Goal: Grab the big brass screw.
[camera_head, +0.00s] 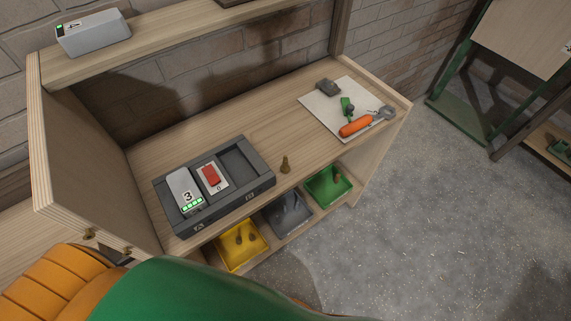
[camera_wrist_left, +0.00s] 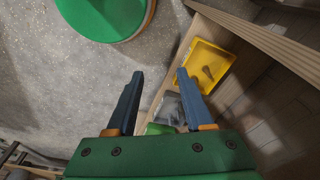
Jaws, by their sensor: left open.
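A brass screw (camera_head: 285,164) stands upright on the wooden workbench (camera_head: 262,118), near its front edge and just right of the dark grey tray. It is not seen in the left wrist view. My left gripper (camera_wrist_left: 159,76) shows only in the left wrist view. Its two dark fingers are apart with nothing between them, and it points toward the floor and the bins below the bench. My right gripper is in neither view.
The dark grey tray (camera_head: 262,184) holds a white device and a red-marked card. Yellow (camera_head: 224,258), grey (camera_head: 308,209) and green (camera_head: 324,202) bins with small parts sit below. A white mat (camera_head: 316,104) holds tools. A side panel (camera_head: 85,160) stands at left.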

